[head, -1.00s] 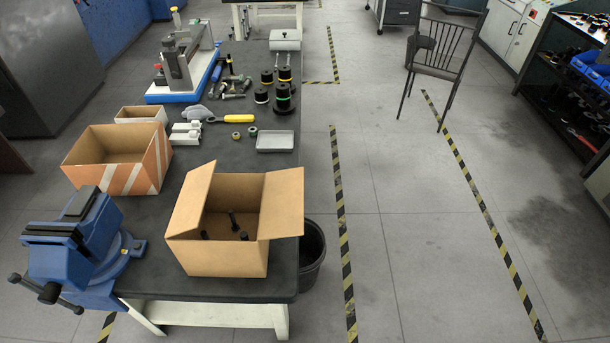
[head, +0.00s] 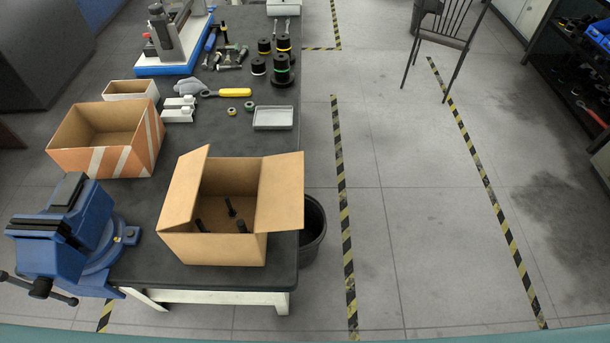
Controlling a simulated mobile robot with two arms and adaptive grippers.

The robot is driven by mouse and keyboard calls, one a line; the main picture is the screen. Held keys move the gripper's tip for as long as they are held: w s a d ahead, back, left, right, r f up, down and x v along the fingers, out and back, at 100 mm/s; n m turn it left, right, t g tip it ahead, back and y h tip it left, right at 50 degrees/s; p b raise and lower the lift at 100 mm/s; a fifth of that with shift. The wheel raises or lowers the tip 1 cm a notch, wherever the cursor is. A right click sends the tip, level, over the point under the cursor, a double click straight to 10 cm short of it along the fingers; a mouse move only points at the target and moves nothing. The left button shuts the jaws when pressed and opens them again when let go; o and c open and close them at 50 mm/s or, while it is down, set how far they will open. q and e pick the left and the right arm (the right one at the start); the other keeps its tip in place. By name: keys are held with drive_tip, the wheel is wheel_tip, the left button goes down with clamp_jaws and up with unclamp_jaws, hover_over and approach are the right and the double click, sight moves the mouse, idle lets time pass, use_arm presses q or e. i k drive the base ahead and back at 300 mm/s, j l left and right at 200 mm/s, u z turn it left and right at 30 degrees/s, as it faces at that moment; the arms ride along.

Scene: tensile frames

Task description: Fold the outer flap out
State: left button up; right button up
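An open cardboard box (head: 212,249) stands near the front right corner of the dark workbench in the head view. Several black bolt-like parts (head: 232,208) lie inside it. Its right flap (head: 281,194) stands up and leans outward to the right, over the bench edge. Its left flap (head: 184,187) stands up, tilted a little. No flap shows clearly at the front or back. Neither of my grippers is in view.
A blue vise (head: 70,240) sits at the bench's front left, left of the box. Behind it is an orange-and-white striped box (head: 130,160). A grey tray (head: 273,118) and a yellow-handled tool (head: 235,92) lie farther back.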

sight(180, 201)
drive_tip(key=k+l, duration=0.1)
drive_tip(key=l, duration=0.2)
drive_tip(key=k+l, duration=0.15)
drive_tip(key=l, duration=0.2)
drive_tip(key=k+l+u, duration=0.1)
drive_tip(key=l, duration=0.2)
drive_tip(key=k+l, duration=0.15)
drive_tip(key=l, duration=0.15)
